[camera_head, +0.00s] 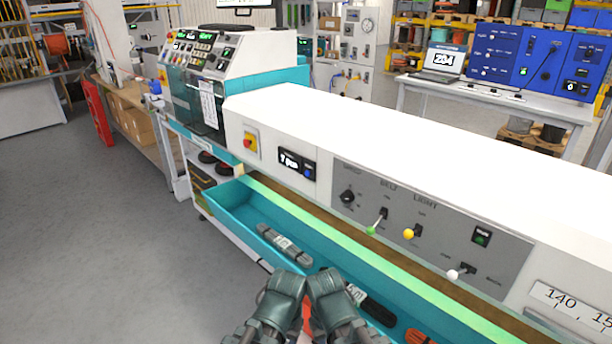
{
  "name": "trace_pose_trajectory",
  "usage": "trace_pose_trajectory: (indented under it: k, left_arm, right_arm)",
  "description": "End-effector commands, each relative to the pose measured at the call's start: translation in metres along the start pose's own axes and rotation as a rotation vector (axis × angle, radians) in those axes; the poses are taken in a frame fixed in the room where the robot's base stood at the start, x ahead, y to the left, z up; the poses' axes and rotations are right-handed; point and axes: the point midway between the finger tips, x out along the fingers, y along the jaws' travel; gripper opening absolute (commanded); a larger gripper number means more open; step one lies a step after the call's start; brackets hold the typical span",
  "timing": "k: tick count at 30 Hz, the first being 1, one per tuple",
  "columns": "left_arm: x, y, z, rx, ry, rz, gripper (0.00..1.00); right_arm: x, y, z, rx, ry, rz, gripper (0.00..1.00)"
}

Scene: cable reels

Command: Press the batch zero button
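A long white machine carries a small dark counter panel (296,163) on its front face, left of centre. Its display reads what looks like "7 pcs". A small blue button (309,173) sits at the panel's right end; its label is too small to read. My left gripper (284,287) and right gripper (328,287) are side by side at the bottom centre, close together, below and apart from the panel. Their fingers cannot be made out, so whether they are open or shut is unclear. Nothing visible touches the button.
A grey switch panel (430,225) with levers and knobs is to the right. A red-and-yellow switch (250,141) is to the left. A teal tray (232,207) holding tools juts out below. A control console (215,75) stands at the far left end. Floor at left is clear.

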Motion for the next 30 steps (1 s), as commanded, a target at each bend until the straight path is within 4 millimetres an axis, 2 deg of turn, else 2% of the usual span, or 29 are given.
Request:
trace_pose_trajectory:
  k: [1,5,30]
  left_arm:
    - [0.0000,0.0000,0.0000,0.000,0.000,0.000,0.50]
    - [0.0000,0.0000,0.0000,0.000,0.000,0.000,0.50]
    - [0.0000,0.0000,0.0000,0.000,0.000,0.000,0.50]
  right_arm:
    - [0.0000,0.0000,0.0000,0.000,0.000,0.000,0.23]
    - [0.0000,0.0000,0.0000,0.000,0.000,0.000,0.00]
    - [0.0000,0.0000,0.0000,0.000,0.000,0.000,0.00]
